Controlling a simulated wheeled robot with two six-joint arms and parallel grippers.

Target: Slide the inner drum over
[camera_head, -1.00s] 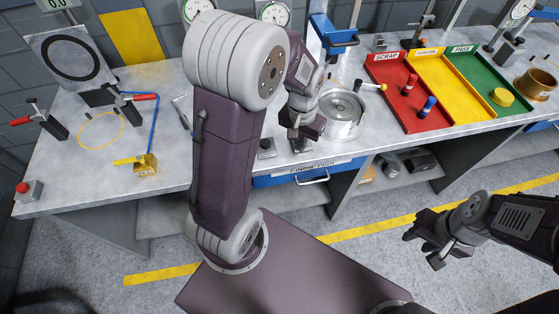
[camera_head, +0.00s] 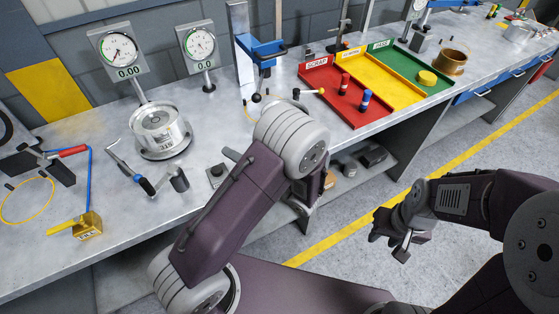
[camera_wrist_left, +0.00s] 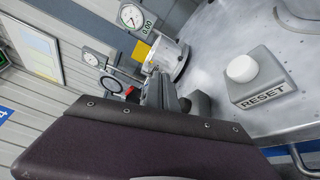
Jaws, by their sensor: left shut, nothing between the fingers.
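A silver drum (camera_head: 157,132) with a plate around its foot stands below the left dial gauge. It also shows in the left wrist view (camera_wrist_left: 167,60). The edge of another round metal part (camera_wrist_left: 302,20) shows at the top right there; in the head view that place is behind my left arm. Which one is the inner drum I cannot tell. My left gripper (camera_wrist_left: 168,92) is shut and empty, with its dark fingers pointing toward the gauges; my arm mostly hides it in the head view. My right gripper (camera_head: 390,240) looks open and empty, off the bench front.
A RESET button (camera_wrist_left: 255,75) sits on the bench near my left gripper. Dial gauges (camera_head: 117,55) stand behind. Red, yellow and green trays (camera_head: 345,110) lie right, with a bronze ring (camera_head: 453,62) beyond.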

